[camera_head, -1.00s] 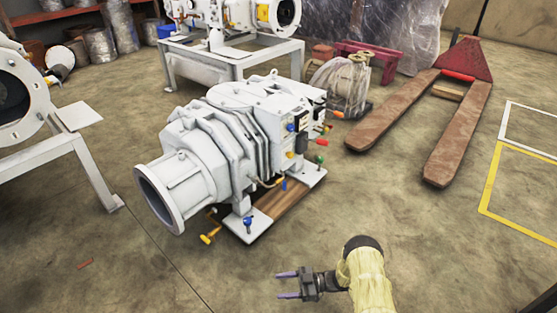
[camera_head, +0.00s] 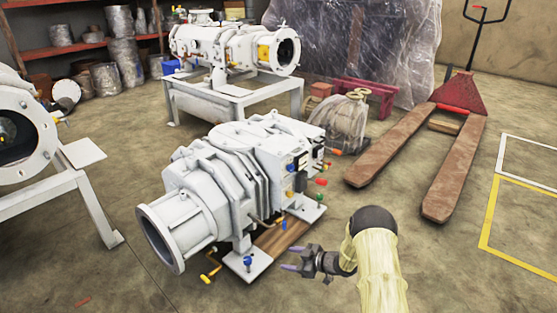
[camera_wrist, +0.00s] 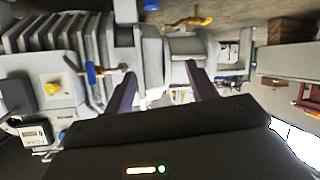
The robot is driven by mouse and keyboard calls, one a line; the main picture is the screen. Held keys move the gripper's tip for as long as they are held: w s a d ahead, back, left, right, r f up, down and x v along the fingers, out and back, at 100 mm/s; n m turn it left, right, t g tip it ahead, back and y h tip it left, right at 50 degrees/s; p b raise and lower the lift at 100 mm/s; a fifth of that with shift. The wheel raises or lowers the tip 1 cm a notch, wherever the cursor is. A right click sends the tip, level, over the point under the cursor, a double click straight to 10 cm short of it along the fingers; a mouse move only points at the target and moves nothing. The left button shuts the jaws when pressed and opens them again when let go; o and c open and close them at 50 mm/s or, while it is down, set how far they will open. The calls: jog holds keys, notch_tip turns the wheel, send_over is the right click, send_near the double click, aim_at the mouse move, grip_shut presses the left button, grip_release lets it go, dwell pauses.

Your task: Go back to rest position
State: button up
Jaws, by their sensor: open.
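My gripper (camera_head: 290,257) is at the lower middle of the head view, just right of the white screw vacuum pump (camera_head: 235,185). Its purple fingers are apart and nothing shows between them. They point left toward the pump's base corner, where a blue-topped bolt (camera_head: 248,262) stands on the foot plate. In the wrist view the two fingers (camera_wrist: 160,95) are spread, with the pump's ribbed body (camera_wrist: 50,35) beyond them. A blue handle (camera_wrist: 91,74) and a yellow lever (camera_wrist: 188,22) show there too. I cannot tell the exact gap to the pump.
A second machine stands on a white frame table (camera_head: 240,95) behind, and another stand (camera_head: 95,205) is at left. A red pallet jack (camera_head: 450,180) lies at right. Floor is clear at the lower left and lower right.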

jog(key=s+d+r+m+t+h+p, duration=0.1)
jog(key=d+r+m+h+p, duration=0.3)
jog(key=r, duration=0.8)
jog(key=s+d+r+m+t+h+p, duration=0.1)
jog(key=d+r+m+h, duration=0.3)
jog(key=r, duration=0.7)
jog(key=s+d+r+m+g+h+p, duration=0.15)
jog(key=s+r, duration=0.35)
jog(key=s, duration=0.5)
jog(key=s+r+m+g+h+p, duration=0.1)
jog(key=s+r+m+g+p, duration=0.15)
jog(key=s+r, duration=0.45)
jog(key=s+d+r+m+g+h+p, duration=0.1)
jog(key=s+r+m+g+p, duration=0.15)
jog(key=s, duration=0.95)
notch_tip(320, 180, up, 38)
jog(key=p, duration=3.6)
jog(key=shift+w+t+p, duration=0.2)
jog(key=shift+t+p, duration=0.2)
jog(key=shift+t, duration=0.05)
jog(key=shift+f, duration=0.15)
